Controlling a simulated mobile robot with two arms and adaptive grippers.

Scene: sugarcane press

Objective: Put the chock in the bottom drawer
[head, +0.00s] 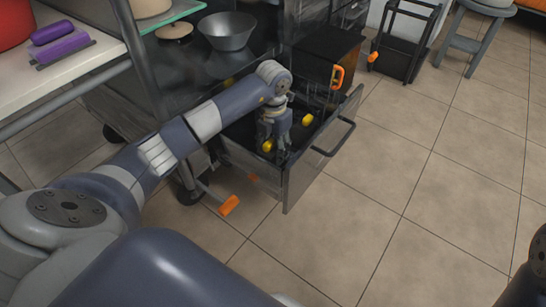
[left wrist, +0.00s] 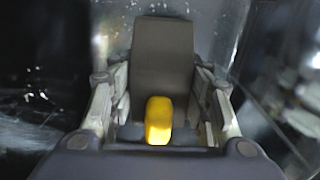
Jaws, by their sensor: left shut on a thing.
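The bottom drawer (head: 309,168) is pulled out of the dark cabinet, with its front panel and bar handle (head: 335,140) facing right. My left gripper (head: 277,143) reaches down into the open drawer. In the left wrist view its fingers (left wrist: 160,112) are on either side of the chock, a grey-brown block (left wrist: 162,60) with a yellow part (left wrist: 159,120), and are shut on it. In the head view the gripper mostly hides the chock; I cannot tell whether it touches the drawer floor. My right gripper is not in view.
A black box with an orange handle (head: 329,52) stands behind the drawer. An orange-ended lever (head: 229,205) sticks out low beside the drawer. A metal bowl (head: 228,31) sits on the shelf. Tiled floor (head: 400,200) is clear at right.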

